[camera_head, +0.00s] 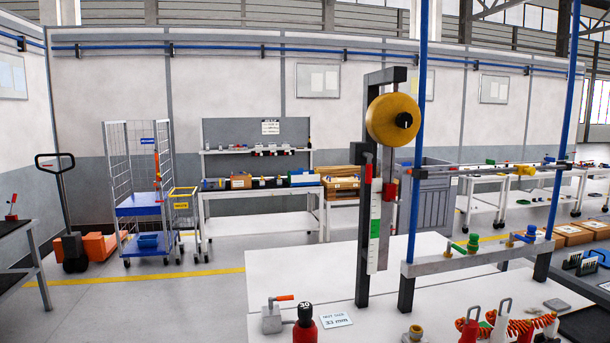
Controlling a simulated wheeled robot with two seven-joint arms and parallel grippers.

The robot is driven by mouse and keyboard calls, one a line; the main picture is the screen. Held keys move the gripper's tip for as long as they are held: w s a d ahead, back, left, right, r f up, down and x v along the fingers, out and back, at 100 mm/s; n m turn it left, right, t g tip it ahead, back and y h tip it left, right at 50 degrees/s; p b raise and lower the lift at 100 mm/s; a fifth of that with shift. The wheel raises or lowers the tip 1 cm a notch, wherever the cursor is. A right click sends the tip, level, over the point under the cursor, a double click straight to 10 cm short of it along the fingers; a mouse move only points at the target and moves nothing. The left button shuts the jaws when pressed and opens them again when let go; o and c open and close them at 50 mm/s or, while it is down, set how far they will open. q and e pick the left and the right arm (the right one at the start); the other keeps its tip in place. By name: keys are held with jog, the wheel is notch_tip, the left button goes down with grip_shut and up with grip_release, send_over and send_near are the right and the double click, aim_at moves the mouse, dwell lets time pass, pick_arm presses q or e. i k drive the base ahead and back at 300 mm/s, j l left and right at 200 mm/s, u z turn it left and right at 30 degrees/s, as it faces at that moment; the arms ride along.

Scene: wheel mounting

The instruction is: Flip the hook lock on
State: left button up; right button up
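A yellow wheel (385,119) hangs near the top of a dark upright frame (363,230) on the white workbench (300,270). A black hub or pin (404,120) shows at its middle. Below the wheel, a small part with a red tip (368,173) sits on the post and a red block (391,190) sits beside it. A grey clamp with an orange lever (284,298) stands on the bench at front left, its lever lying about level. I cannot tell which of these is the hook lock. Neither of my grippers is in view.
A red bottle-like object (305,325) and a white sign (336,319) are near the bench front. Two blue poles (416,180) and a grey rail (480,257) with green and blue clamps stand right of the frame. The bench's left middle is clear.

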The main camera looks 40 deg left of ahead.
aim_at(369, 174)
jog(key=u, duration=0.75)
